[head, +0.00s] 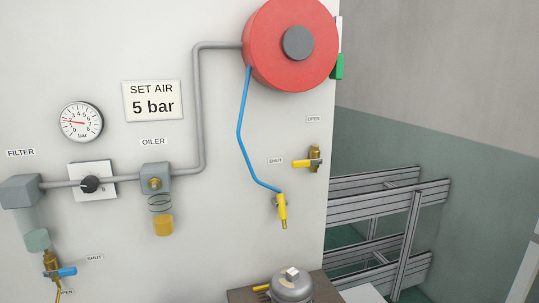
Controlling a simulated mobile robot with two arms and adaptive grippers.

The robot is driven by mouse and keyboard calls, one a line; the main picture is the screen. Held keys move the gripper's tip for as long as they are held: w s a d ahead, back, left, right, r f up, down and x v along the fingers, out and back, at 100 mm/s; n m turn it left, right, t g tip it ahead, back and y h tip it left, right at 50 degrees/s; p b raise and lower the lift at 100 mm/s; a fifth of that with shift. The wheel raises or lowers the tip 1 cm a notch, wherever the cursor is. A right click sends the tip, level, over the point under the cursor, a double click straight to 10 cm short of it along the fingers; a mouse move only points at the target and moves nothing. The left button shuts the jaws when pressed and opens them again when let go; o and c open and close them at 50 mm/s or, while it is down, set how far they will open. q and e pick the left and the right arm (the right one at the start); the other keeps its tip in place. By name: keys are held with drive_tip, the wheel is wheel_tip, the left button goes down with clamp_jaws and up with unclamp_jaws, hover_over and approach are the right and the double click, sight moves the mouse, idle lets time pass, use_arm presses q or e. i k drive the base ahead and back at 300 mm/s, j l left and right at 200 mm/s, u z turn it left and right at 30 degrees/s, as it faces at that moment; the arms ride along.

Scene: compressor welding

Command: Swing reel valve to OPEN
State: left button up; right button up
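The reel valve is a small brass valve (315,153) on the white wall, below and right of the red hose reel (284,45). Its yellow lever (302,163) lies roughly level and points left, towards the SHUT label (275,161). The OPEN label (314,119) is above the valve. Neither of my grippers is in view, and nothing touches the lever.
A blue hose (240,125) hangs from the reel to a yellow nozzle (282,207), left of the valve. A grey pipe (197,110) runs along the wall. A metal vessel (291,286) stands below. Metal rails (375,187) are at right.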

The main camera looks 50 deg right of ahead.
sight(295, 164)
drive_tip(key=z, duration=1.85)
